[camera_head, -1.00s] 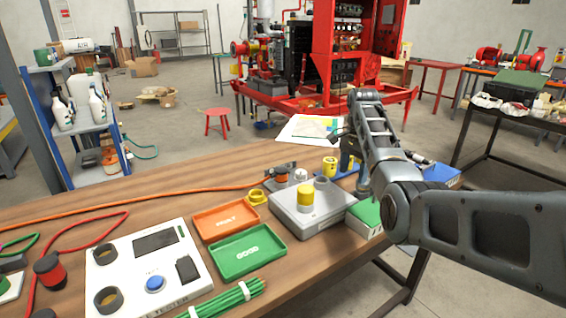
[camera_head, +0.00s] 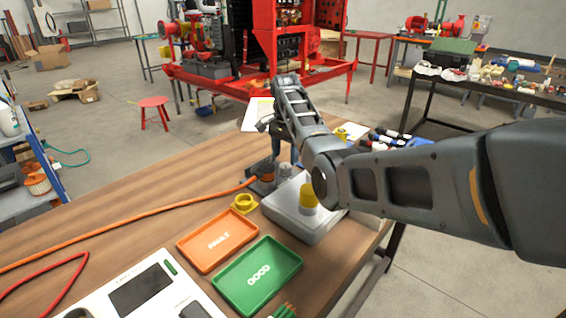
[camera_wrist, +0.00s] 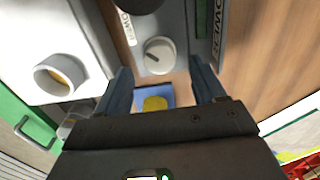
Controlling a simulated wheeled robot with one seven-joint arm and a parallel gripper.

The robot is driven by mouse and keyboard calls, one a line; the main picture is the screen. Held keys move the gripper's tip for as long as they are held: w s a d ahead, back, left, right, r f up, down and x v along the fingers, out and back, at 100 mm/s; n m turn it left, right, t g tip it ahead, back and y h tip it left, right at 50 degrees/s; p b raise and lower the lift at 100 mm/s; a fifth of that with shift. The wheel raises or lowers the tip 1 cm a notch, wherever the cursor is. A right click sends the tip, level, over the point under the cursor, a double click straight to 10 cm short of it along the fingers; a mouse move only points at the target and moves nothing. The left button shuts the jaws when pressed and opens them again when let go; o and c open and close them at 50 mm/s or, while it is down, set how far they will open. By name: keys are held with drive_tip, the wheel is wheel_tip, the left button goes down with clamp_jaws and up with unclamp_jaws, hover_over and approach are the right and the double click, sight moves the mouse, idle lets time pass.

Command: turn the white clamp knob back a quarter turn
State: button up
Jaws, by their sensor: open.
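The white clamp knob (camera_wrist: 158,55) is round, with a dark line mark on its face, and is set in a grey fixture in the wrist view. In the head view the knob (camera_head: 286,171) is small, beside the orange cable end. My gripper (camera_wrist: 160,72) is open, with one finger on each side of the knob's lower area. The fingers look apart from the knob; their height above it is hard to tell.
The orange FAULT tray (camera_head: 190,252) and green GOOD tray (camera_head: 235,292) lie in front. An orange cable (camera_head: 130,213) runs left. Open tabletop (camera_head: 120,195) lies to the left.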

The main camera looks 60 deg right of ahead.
sight(286, 166)
drive_tip(key=shift+f, duration=1.9)
drive_tip(key=shift+c, duration=0.3)
drive_tip(key=shift+s, duration=0.1)
drive_tip(key=c, duration=1)
